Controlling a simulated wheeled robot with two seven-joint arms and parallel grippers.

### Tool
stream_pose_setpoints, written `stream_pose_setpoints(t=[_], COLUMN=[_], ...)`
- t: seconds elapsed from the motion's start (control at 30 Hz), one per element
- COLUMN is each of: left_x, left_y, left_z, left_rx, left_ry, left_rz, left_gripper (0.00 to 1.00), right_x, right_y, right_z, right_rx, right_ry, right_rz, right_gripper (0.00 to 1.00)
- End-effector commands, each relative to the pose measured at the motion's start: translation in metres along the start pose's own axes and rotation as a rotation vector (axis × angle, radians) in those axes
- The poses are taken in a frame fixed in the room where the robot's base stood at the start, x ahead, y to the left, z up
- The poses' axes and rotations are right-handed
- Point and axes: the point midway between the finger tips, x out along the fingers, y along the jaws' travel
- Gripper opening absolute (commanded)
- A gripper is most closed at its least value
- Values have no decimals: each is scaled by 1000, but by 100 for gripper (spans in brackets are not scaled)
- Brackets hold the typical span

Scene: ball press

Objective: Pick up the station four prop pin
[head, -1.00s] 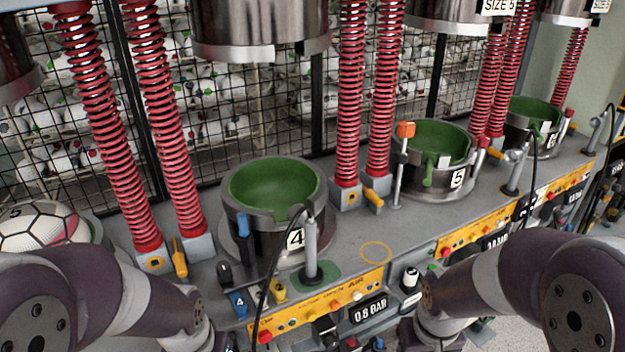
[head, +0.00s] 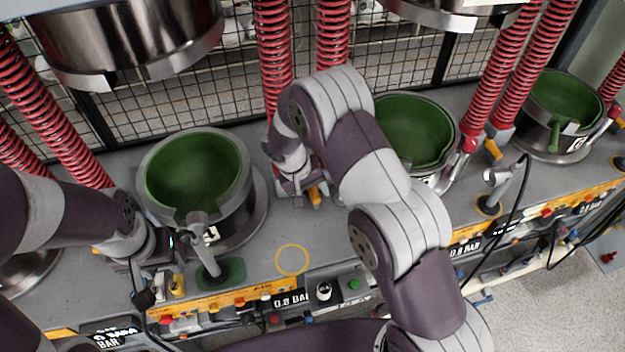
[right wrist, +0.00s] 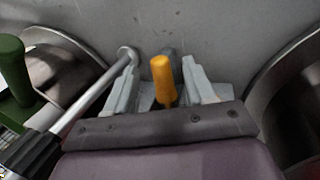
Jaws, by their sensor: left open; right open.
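A yellow-handled pin (right wrist: 163,80) stands at the spring base between stations four and five. It also shows in the head view (head: 316,195). No label in view tells whether it is the station four prop pin. My right gripper (right wrist: 165,92) is open with its fingers on either side of the handle; I cannot tell if they touch it. In the head view the right gripper (head: 297,188) is partly hidden by its wrist. My left gripper (head: 160,243) is open at the left front of the station four pot (head: 158,222), its fingers hard to make out.
The station five pot (head: 448,125) is partly behind my right arm. A grey post (head: 207,262) stands before station four. A yellow ring (head: 292,260) marks bare bench between the stations. In the right wrist view a silver rod (right wrist: 98,95) slants close beside the gripper.

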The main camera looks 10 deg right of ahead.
Motion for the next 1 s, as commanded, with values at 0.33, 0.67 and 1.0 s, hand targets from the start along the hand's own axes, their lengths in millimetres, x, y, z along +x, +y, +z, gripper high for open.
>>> stream_pose_setpoints(t=[0.33,0.67,1.0], left_x=[-8,-8,5], left_y=[0,0,0], left_z=[-1,-1,1], left_rx=[0,0,0], left_ry=[0,0,0], left_rz=[0,0,0], left_gripper=[43,43,43], right_x=[20,19,-4], right_y=[0,0,8], right_z=[0,-1,-2], right_rx=[0,1,3], right_ry=[2,2,8], right_rz=[-1,-1,-3], right_gripper=[54,0,0])
